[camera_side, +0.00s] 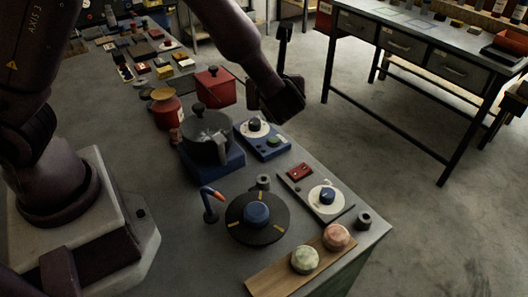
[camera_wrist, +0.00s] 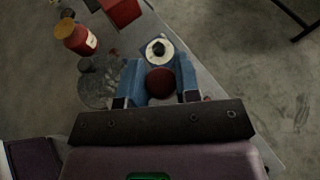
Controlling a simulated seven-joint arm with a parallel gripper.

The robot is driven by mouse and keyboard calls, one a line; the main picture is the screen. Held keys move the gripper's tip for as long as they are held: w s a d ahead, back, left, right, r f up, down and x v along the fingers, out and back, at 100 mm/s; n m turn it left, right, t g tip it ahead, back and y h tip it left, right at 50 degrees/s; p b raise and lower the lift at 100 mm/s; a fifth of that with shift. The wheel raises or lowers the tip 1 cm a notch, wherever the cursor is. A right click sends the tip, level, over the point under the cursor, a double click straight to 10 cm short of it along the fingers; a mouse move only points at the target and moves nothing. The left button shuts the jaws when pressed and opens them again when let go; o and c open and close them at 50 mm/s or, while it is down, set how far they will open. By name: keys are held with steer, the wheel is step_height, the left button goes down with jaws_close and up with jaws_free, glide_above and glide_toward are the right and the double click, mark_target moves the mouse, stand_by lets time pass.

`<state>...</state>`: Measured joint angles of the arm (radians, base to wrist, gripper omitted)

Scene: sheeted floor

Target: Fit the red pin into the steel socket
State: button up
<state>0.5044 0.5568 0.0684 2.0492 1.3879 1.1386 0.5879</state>
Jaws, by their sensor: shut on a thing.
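The red pin (camera_wrist: 160,83) shows in the wrist view as a dark red round end between the blue fingers of my gripper (camera_wrist: 160,88). My gripper is shut on it. In the side view my gripper (camera_side: 278,103) hangs in the air above and to the right of the blue dial panel, and the pin cannot be made out there. Two small grey socket-like cylinders stand on the bench: one (camera_side: 364,219) near the right corner, one (camera_side: 263,182) behind the black disc. I cannot tell which is the steel socket. My gripper is well apart from both.
A dark pot (camera_side: 207,135) on a blue block, a blue dial panel (camera_side: 268,148), a grey dial panel (camera_side: 300,178), a black disc with a blue knob (camera_side: 257,216), a hooked blue-and-orange piece (camera_side: 210,205) and a wooden board (camera_side: 275,278) with two balls crowd the bench.

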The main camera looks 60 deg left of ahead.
step_height(320, 180, up, 6)
steer(key=a+m+t, duration=0.1)
steer(key=a, duration=0.1)
steer(key=d+f, duration=0.1)
steer(key=f, duration=0.1)
steer(key=d+f, duration=0.1)
steer(key=f, duration=0.2)
steer(key=s+d+f, duration=0.1)
steer(key=f, duration=0.2)
steer(key=shift+f, duration=0.2)
step_height(320, 180, down, 6)
steer(key=s+d+n+g+y, duration=0.1)
steer(key=s+n+g, duration=0.1)
steer(key=n+g, duration=0.2)
steer(key=shift+s+d+f+y, duration=0.2)
steer(key=shift+s+d+y, duration=0.1)
steer(key=shift+s+d, duration=0.1)
steer(key=shift+f, duration=2.9)
steer(key=shift+f, duration=1.25)
steer(key=shift+r, duration=0.95)
